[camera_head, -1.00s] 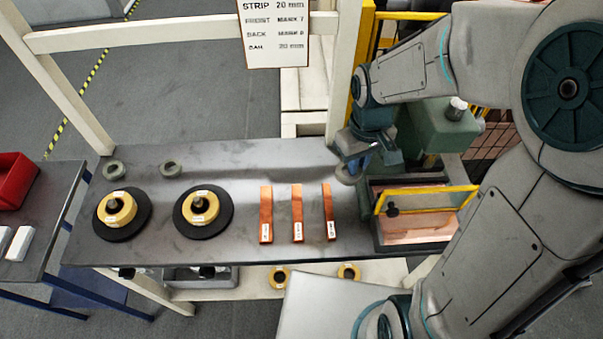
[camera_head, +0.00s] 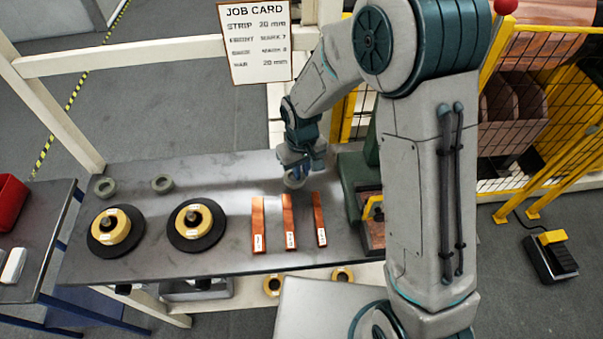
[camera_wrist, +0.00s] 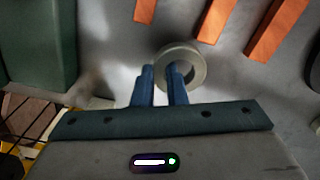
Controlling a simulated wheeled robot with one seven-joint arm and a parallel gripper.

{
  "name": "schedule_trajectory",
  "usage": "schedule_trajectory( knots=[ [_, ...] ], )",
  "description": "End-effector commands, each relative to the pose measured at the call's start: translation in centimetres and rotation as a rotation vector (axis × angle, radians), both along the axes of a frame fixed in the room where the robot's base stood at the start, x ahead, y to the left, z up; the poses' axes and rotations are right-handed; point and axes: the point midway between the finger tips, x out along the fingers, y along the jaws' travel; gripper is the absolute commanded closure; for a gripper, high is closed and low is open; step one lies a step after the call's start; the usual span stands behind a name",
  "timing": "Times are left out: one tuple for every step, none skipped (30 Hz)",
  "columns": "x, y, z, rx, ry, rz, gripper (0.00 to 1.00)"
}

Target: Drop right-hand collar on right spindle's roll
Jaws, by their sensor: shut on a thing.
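My gripper (camera_head: 294,168) is over the back of the bench, shut on a grey ring collar (camera_head: 294,181). In the wrist view the fingers (camera_wrist: 162,88) pinch the near wall of the held collar (camera_wrist: 193,54). The right spindle's yellow roll (camera_head: 207,231) sits on a black disc (camera_head: 219,242), left of my gripper. The left spindle's roll (camera_head: 119,235) sits on a similar disc (camera_head: 95,244). Two other grey collars, one left (camera_head: 105,187) and one right (camera_head: 163,184), lie on the bench behind the rolls.
Copper strips (camera_head: 289,225) lie on the bench (camera_head: 232,190) in front of my gripper. A green machine (camera_head: 357,172) stands right of it. A job card (camera_head: 255,42) hangs from the frame behind. The bench between the right roll and the strips is clear.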

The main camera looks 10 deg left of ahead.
Motion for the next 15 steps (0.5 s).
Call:
schedule_trajectory(
  knots=[
    [-0.1, 0.0, -0.7, -0.002, 0.005, 0.001, 1.00],
    [-0.1, 0.0, -1.1, -0.002, 0.005, 0.001, 1.00],
    [-0.1, 0.0, -1.5, -0.002, 0.005, 0.001, 1.00],
    [-0.1, 0.0, -1.9, -0.001, 0.004, 0.001, 1.00],
    [-0.1, -0.1, -2.1, -0.002, 0.003, 0.001, 1.00],
    [-0.1, -0.1, -2.4, -0.002, 0.002, 0.001, 1.00],
    [-0.1, -0.1, -2.5, -0.001, 0.002, 0.001, 1.00],
    [0.0, -0.1, -2.6, -0.001, 0.001, 0.001, 1.00],
    [0.0, -0.1, -2.7, -0.001, 0.001, 0.001, 1.00],
    [0.0, -0.1, -2.7, 0.000, 0.000, 0.001, 1.00],
    [0.0, -0.1, -2.7, 0.000, 0.000, 0.001, 1.00],
    [0.0, -0.1, -2.7, 0.000, 0.000, 0.001, 1.00],
    [0.0, -0.1, -2.7, 0.000, 0.000, 0.001, 1.00],
    [0.0, -0.1, -2.7, 0.000, 0.000, 0.001, 1.00],
    [0.0, -0.1, -2.7, 0.000, 0.000, 0.001, 1.00]
  ],
)
